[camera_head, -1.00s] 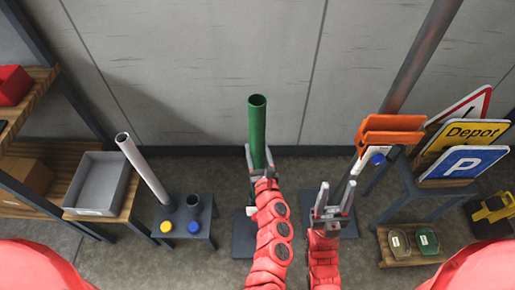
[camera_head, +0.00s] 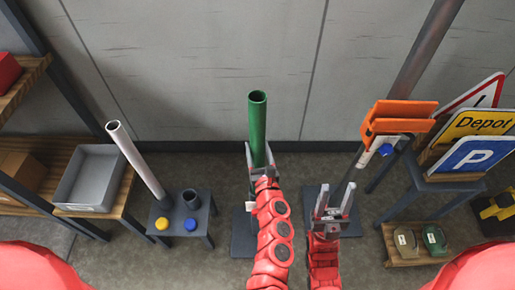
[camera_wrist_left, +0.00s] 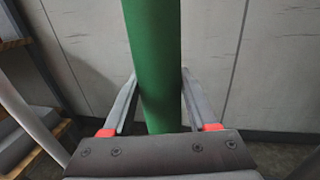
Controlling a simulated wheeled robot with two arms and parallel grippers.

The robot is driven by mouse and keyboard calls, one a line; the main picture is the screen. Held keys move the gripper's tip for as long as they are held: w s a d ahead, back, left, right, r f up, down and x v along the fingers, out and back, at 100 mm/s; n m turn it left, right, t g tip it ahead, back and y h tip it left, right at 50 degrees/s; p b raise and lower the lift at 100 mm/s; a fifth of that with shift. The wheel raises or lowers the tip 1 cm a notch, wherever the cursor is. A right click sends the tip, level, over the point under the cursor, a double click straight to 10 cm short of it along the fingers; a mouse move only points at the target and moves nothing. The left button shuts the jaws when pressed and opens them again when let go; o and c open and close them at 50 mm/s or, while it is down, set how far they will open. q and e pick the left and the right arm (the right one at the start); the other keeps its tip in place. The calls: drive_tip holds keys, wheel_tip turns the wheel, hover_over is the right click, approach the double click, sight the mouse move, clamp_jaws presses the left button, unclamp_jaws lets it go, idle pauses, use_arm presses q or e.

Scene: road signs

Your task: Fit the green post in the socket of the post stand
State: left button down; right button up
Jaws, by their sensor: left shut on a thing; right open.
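The green post (camera_head: 257,118) stands upright in the middle of the head view, its open top end showing. My left gripper (camera_head: 258,160) is shut on it; in the left wrist view the green post (camera_wrist_left: 155,60) runs between the two fingers. A dark flat plate (camera_head: 241,236) lies on the floor below the post, partly covered by my left arm; it may be the post stand. Its socket and the post's lower end are hidden, so I cannot tell whether they meet. My right gripper (camera_head: 333,205) is open and empty, right of the left arm.
A small grey table (camera_head: 180,222) at left carries a white tube, a short dark cylinder and yellow and blue caps. A tilted grey pole (camera_head: 415,60) with an orange clamp (camera_head: 398,118) rises at right, near the signs (camera_head: 475,125). A grey bin (camera_head: 93,178) stands far left.

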idle(0.7)
use_arm(q)
drive_tip(key=shift+c, duration=0.5)
unclamp_jaws()
drive_tip(key=shift+f, duration=0.1)
drive_tip(key=shift+s+d+b, duration=0.15)
drive_tip(key=shift+s+b, duration=0.2)
drive_tip(key=shift+s, duration=0.15)
drive_tip(key=s+d+b, duration=0.2)
drive_tip(key=s+d, duration=0.1)
drive_tip(key=s, duration=1.3)
